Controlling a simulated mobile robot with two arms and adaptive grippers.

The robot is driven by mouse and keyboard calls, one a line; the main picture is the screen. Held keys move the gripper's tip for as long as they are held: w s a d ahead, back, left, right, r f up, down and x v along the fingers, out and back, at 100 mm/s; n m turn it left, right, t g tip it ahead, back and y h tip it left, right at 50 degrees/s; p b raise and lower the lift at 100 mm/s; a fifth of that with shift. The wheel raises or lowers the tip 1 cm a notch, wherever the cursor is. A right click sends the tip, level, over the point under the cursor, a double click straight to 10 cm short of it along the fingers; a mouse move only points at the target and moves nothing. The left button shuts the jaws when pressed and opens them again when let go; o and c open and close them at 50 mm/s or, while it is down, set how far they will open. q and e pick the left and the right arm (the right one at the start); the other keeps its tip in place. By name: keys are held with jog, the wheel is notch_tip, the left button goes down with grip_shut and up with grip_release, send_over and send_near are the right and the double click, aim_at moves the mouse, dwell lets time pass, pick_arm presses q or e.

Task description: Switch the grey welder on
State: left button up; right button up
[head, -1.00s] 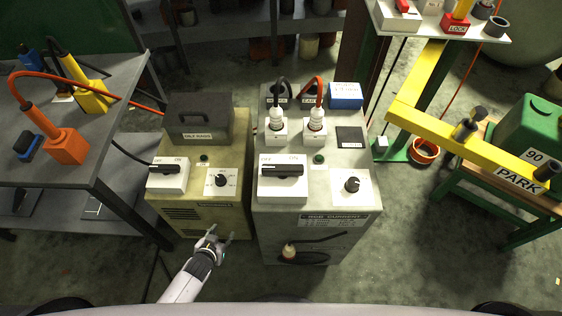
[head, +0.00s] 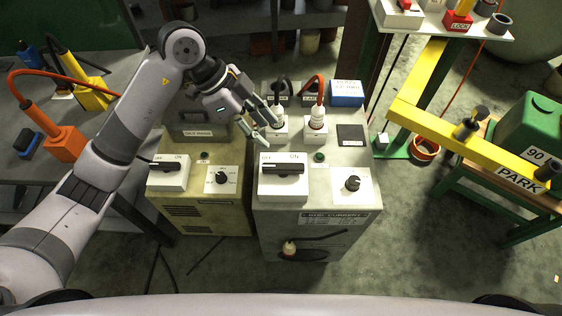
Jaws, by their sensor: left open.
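The grey welder (head: 330,240) stands in the middle of the head view, with a dial (head: 352,183) and a small green lamp (head: 319,157) on top. Its OFF/ON switch is a white box (head: 283,190) with a black bar handle (head: 283,169) lying crosswise. A black and a red cable are plugged in behind the switch. My left gripper (head: 268,131) is open and empty, above the welder's left rear part, behind the switch and close to the black cable's plug (head: 278,122). Whether it touches the plug I cannot tell. My right gripper is not in view.
A yellowish welder (head: 220,205) with its own OFF/ON switch (head: 168,173) stands directly left. A dark box labelled oily rags on it is partly hidden by my arm. A yellow PARK beam (head: 450,135) is at right. A grey table (head: 100,150) is at left.

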pick_arm(q)
jog(key=a+n+y, duration=0.1)
jog(key=a+y, duration=0.1)
jog(key=p, duration=0.2)
send_near(282, 166)
jog(key=shift+t, duration=0.3)
jog(key=x, duration=0.9)
jog(key=shift+s+d+f, duration=0.1)
jog(key=shift+s+f, duration=0.05)
jog(key=shift+s, duration=0.1)
jog(key=shift+c, duration=0.6)
jog(key=shift+c, duration=0.6)
grip_shut()
